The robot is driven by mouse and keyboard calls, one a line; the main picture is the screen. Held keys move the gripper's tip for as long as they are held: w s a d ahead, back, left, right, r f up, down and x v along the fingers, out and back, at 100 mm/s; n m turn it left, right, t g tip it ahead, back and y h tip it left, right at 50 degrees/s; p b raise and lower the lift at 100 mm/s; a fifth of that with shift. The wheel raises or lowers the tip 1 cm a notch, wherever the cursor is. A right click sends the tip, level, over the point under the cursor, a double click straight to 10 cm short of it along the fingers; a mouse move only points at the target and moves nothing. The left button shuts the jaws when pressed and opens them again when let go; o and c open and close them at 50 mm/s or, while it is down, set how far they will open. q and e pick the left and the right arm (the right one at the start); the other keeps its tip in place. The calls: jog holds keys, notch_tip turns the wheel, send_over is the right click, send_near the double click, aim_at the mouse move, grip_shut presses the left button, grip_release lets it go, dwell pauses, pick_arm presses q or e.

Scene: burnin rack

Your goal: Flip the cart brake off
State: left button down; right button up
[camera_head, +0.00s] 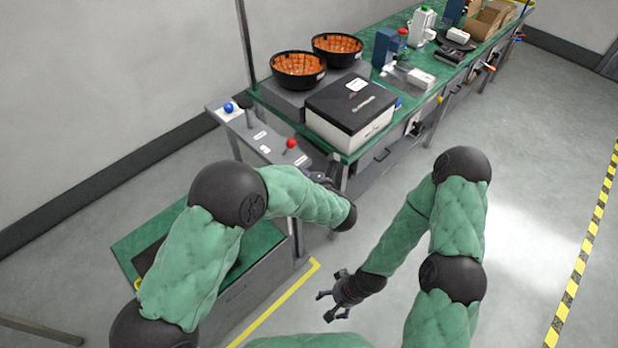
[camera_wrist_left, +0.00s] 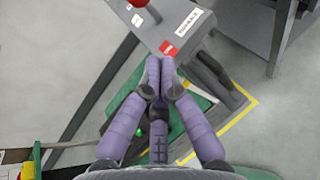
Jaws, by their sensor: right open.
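The cart brake cannot be told for certain. A grey panel (camera_head: 262,142) carries a blue-knobbed lever (camera_head: 228,107), a black handle (camera_head: 246,103) and a red-knobbed lever (camera_head: 291,143). In the left wrist view, the red knob (camera_wrist_left: 138,3) is at the top edge, and a red label (camera_wrist_left: 169,48) lies just beyond my fingertips. My left gripper (camera_head: 318,174) is beside the panel's near right end, partly hidden by its arm. In the left wrist view, its fingertips (camera_wrist_left: 160,63) are together with nothing visible between them. My right gripper (camera_head: 335,298) is open and empty above the floor.
A green-topped bench (camera_head: 388,85) holds a black-and-white box (camera_head: 350,108) and two black bowls of orange parts (camera_head: 299,68). A low green-topped unit (camera_head: 125,240) stands below the panel. Yellow tape (camera_head: 285,297) marks the floor, which is clear to the right.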

pick_arm(q)
jog(key=w+a, duration=0.2)
jog(key=w, duration=0.5)
jog(key=shift+w+a+r, duration=0.1)
jog(key=shift+w+a+r+g+p, duration=0.15)
jog(key=shift+r+g+p, duration=0.15)
jog(key=shift+p, duration=0.15)
